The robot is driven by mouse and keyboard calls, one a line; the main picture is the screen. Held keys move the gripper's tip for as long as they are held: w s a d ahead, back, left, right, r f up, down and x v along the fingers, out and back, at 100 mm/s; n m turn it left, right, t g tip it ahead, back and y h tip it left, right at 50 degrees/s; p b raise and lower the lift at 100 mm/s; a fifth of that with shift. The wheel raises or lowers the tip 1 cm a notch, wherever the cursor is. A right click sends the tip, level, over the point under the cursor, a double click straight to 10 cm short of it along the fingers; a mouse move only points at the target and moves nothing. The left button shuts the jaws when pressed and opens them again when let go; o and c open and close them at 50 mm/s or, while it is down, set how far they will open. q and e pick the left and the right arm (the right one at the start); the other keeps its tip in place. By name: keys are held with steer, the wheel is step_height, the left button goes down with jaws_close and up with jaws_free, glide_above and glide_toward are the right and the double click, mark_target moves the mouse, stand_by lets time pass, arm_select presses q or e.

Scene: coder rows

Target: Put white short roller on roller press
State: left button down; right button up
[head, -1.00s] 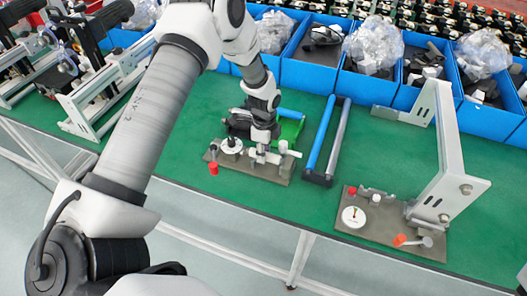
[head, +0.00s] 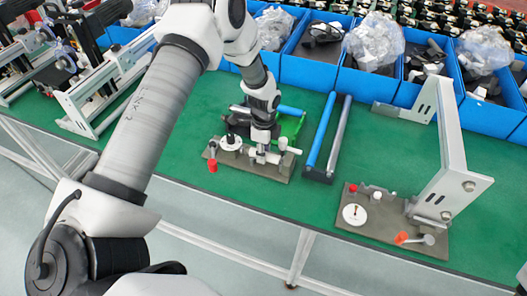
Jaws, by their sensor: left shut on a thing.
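My left gripper (head: 261,150) points down over the left roller press, a grey-brown base plate (head: 224,161) with white and metal fittings. It is shut on a small pale piece, apparently the white short roller. The fingers and fittings hide most of it, and I cannot tell whether it touches the press. A white knob-like part (head: 283,144) stands just right of the gripper. A white disc (head: 231,142) and a red knob (head: 212,166) are on its left. My right gripper is not in view.
A blue roller (head: 320,134) and a grey roller (head: 340,132) lie side by side right of the press. A second press (head: 375,227) with a tall grey bracket (head: 448,150) stands further right. Blue bins (head: 307,74) line the back.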

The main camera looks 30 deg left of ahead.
arm_select(q)
steer(key=shift+f, duration=0.15)
steer(key=c, duration=0.8)
jaws_free()
steer(key=r, duration=1.2)
steer(key=shift+w+a, duration=0.1)
steer(key=shift+w, duration=0.15)
